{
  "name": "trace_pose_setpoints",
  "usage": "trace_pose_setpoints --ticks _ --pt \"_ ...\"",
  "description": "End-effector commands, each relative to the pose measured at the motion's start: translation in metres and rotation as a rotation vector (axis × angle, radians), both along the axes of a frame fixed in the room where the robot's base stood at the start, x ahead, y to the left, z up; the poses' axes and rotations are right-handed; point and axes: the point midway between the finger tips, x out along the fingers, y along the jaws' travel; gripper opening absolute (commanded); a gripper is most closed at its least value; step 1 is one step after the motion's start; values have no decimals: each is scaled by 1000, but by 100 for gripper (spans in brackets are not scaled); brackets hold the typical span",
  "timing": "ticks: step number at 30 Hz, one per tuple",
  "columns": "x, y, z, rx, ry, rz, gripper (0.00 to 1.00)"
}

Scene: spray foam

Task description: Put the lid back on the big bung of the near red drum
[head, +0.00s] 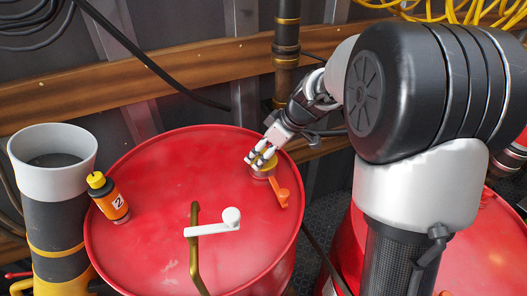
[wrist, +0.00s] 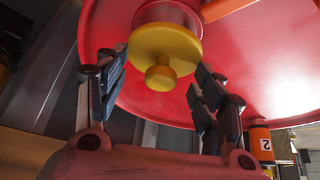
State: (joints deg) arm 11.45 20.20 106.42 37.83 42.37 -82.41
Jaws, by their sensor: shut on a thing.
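The near red drum (head: 150,170) stands upright in the head view, and its red top fills much of the wrist view (wrist: 260,70). My gripper (head: 262,158) is at the far right part of the drum top. In the wrist view my gripper (wrist: 160,92) has one finger on each side of the yellow lid (wrist: 180,48) and is shut on it. The lid has a round knob facing my wrist. It lies against or just over the big red bung (wrist: 165,12); I cannot tell whether they touch. My fingers partly hide the lid in the head view.
An orange lever (head: 279,190) sits beside the bung. A brass pipe with a white handle (head: 212,228) rises at the drum's front. A grey-white tube (head: 52,150) is left of the drum.

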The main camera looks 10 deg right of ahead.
Motion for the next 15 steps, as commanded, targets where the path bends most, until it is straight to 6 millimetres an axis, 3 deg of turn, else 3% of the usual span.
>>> trace_pose_setpoints --ticks 10,11,15 --pt "0 0 1 1 -1 0 42" --pt "0 0 0 1 -1 0 64" --pt "0 0 0 1 -1 0 73"
